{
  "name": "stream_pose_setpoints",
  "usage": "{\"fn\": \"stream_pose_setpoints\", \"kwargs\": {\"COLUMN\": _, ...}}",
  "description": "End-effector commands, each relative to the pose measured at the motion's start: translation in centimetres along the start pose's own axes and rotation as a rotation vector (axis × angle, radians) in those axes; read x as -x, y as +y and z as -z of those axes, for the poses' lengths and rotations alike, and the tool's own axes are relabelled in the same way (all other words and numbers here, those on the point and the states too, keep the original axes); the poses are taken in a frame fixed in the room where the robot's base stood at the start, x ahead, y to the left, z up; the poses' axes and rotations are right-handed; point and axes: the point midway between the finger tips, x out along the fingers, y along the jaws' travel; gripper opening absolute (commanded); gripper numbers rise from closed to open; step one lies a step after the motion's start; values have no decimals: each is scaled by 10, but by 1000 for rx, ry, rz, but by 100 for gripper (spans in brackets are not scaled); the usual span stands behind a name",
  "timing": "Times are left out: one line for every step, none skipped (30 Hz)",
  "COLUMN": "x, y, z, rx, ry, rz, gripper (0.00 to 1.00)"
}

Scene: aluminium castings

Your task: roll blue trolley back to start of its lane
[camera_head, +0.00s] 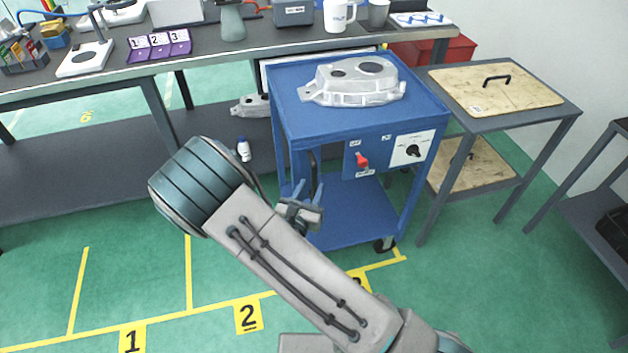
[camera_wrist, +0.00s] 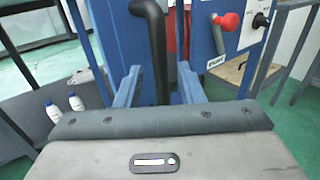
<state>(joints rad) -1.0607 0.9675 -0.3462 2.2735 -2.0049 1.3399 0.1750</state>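The blue trolley (camera_head: 285,90) stands at the workbench with a silver casting (camera_head: 355,82) on its top. Its front has a panel with a red lever (camera_head: 362,160) and a black knob (camera_head: 413,151). In the wrist view, its black upright handle (camera_wrist: 156,50) runs down between my two fingers. My gripper (camera_head: 308,192) is in front of the trolley's left side. In the wrist view, the fingers of my gripper (camera_wrist: 158,88) are spread, with a gap on each side of the handle. My arm hides part of the trolley's lower left side.
Yellow floor lines mark lanes with plates 1 (camera_head: 131,340) and 2 (camera_head: 248,317); a third plate is mostly hidden by my arm. A grey table (camera_head: 455,125) stands close at the trolley's right. The workbench (camera_head: 110,72) is behind left. Open green floor lies in front.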

Motion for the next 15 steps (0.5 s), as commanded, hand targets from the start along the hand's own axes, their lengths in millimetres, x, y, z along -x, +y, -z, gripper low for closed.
{"fn": "stream_pose_setpoints", "kwargs": {"x": -9, "y": 0, "z": 0, "rx": 0, "ry": -2, "rz": 1, "gripper": 35}}
{"fn": "stream_pose_setpoints", "kwargs": {"x": -14, "y": -1, "z": 0, "rx": 0, "ry": -2, "rz": 2, "gripper": 35}}
{"fn": "stream_pose_setpoints", "kwargs": {"x": -20, "y": 0, "z": 0, "rx": 0, "ry": -1, "rz": 1, "gripper": 35}}
{"fn": "stream_pose_setpoints", "kwargs": {"x": -23, "y": 0, "z": 0, "rx": -1, "ry": -1, "rz": 1, "gripper": 35}}
{"fn": "stream_pose_setpoints", "kwargs": {"x": -26, "y": 0, "z": 0, "rx": -1, "ry": -1, "rz": 1, "gripper": 35}}
{"fn": "stream_pose_setpoints", "kwargs": {"x": -30, "y": 0, "z": 0, "rx": -1, "ry": -1, "rz": 1, "gripper": 35}}
{"fn": "stream_pose_setpoints", "kwargs": {"x": -32, "y": 0, "z": 0, "rx": -1, "ry": -1, "rz": 0, "gripper": 35}}
{"fn": "stream_pose_setpoints", "kwargs": {"x": -33, "y": 0, "z": 0, "rx": 0, "ry": -1, "rz": 0, "gripper": 35}}
{"fn": "stream_pose_setpoints", "kwargs": {"x": -35, "y": 0, "z": 0, "rx": 0, "ry": -1, "rz": 0, "gripper": 35}}
{"fn": "stream_pose_setpoints", "kwargs": {"x": -36, "y": 0, "z": 0, "rx": 0, "ry": 0, "rz": 0, "gripper": 35}}
{"fn": "stream_pose_setpoints", "kwargs": {"x": -37, "y": 0, "z": 0, "rx": 0, "ry": 0, "rz": 0, "gripper": 35}}
{"fn": "stream_pose_setpoints", "kwargs": {"x": -38, "y": 0, "z": 0, "rx": 0, "ry": 0, "rz": 0, "gripper": 35}}
{"fn": "stream_pose_setpoints", "kwargs": {"x": -38, "y": 0, "z": 0, "rx": 0, "ry": 0, "rz": 0, "gripper": 35}}
{"fn": "stream_pose_setpoints", "kwargs": {"x": -38, "y": 0, "z": 0, "rx": 0, "ry": 0, "rz": 0, "gripper": 35}}
{"fn": "stream_pose_setpoints", "kwargs": {"x": -38, "y": 0, "z": 0, "rx": 0, "ry": 0, "rz": 0, "gripper": 35}}
